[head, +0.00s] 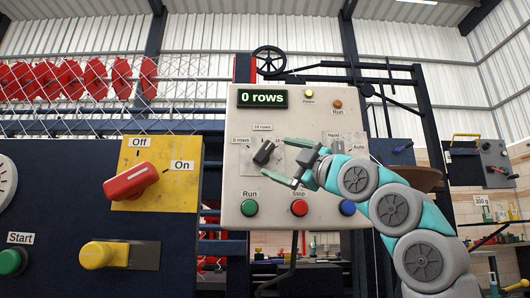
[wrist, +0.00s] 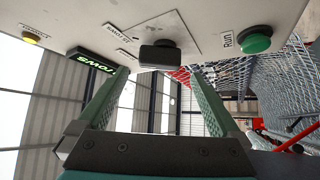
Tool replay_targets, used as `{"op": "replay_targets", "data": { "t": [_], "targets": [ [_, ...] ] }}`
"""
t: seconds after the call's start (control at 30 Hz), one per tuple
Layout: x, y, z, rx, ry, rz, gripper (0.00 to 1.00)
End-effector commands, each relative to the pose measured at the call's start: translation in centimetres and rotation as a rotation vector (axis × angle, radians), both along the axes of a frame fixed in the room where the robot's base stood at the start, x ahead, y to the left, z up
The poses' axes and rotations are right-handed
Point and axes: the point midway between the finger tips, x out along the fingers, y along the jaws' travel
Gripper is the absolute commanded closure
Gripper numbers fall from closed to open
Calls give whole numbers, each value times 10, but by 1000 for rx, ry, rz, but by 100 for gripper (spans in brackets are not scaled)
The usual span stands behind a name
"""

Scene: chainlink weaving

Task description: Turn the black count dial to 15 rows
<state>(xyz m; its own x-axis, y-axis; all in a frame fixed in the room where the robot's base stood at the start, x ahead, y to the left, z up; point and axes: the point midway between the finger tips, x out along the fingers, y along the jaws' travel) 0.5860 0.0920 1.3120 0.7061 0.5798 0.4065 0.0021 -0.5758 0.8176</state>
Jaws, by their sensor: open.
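The black count dial (head: 264,153) is on the pale control panel, with its bar tilted from lower left to upper right. Labels "5 rows" (head: 241,140) and "10 rows" (head: 262,127) are around it; a label to its right is partly hidden by my gripper. The green display (head: 263,98) reads "0 rows". My gripper (head: 277,160) is open in front of the panel, just right of the dial in the head view. In the wrist view the dial (wrist: 160,54) appears between and just beyond the fingertips (wrist: 160,80), with gaps on both sides.
Below the dial are a green Run button (head: 250,207), a red Stop button (head: 299,207) and a blue button (head: 347,207). A Hand/Auto selector plate is at right, partly behind my gripper.

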Motion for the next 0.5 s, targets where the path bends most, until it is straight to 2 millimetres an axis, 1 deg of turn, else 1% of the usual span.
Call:
{"op": "replay_targets", "data": {
  "t": [0.23, 0.5],
  "targets": [
    [18, 17, 16, 1, 1, 3, 0],
    [40, 35, 27, 3, 2, 4, 0]
  ]
}}
